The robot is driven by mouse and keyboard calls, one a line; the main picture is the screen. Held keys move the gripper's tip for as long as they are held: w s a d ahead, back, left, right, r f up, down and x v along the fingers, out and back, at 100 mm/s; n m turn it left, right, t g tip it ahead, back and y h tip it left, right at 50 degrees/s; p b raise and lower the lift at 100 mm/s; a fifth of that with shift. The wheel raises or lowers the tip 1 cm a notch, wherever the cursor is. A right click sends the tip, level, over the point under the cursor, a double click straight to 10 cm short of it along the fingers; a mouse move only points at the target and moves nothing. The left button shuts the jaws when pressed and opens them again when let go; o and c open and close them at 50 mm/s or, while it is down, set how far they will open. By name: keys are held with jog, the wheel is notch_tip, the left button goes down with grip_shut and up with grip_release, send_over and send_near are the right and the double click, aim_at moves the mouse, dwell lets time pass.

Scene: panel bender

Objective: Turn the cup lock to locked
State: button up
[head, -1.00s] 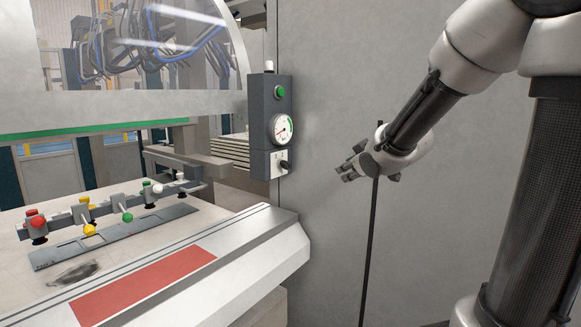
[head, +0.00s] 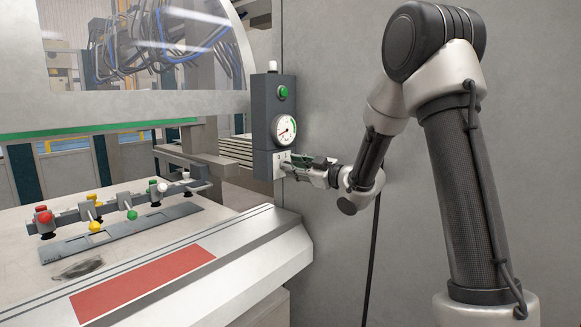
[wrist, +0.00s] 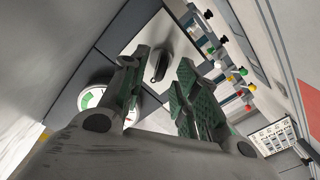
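The dark knob (wrist: 160,62), which appears to be the cup lock, sits on a light plate (head: 278,158) at the bottom of the grey control box. Its elongated handle shows in the wrist view; in the head view my gripper mostly hides it. The plate's markings are too small to read. My gripper (wrist: 162,66) is open with green-padded fingers, one on each side of the knob in the picture. I see gaps beside the knob, so it is not clamped. In the head view my gripper (head: 288,166) is right at the plate.
A pressure gauge (head: 284,128) and a green button (head: 282,92) are above the plate on the control box (head: 261,115). The machine's bed with a red panel (head: 145,281) lies below left. A bar with coloured knobs (head: 120,209) lies farther left. A grey wall is at right.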

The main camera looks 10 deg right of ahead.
jog(key=shift+x, duration=1.1)
grip_shut()
jog(key=shift+m, duration=0.4)
jog(key=m, duration=0.4)
jog(key=shift+d+m, duration=0.1)
jog(key=shift+m, duration=0.3)
jog(key=m, duration=0.6)
jog(key=shift+w+d, duration=0.1)
jog(key=shift+w, duration=0.05)
jog(key=shift+m, duration=0.3)
grip_release()
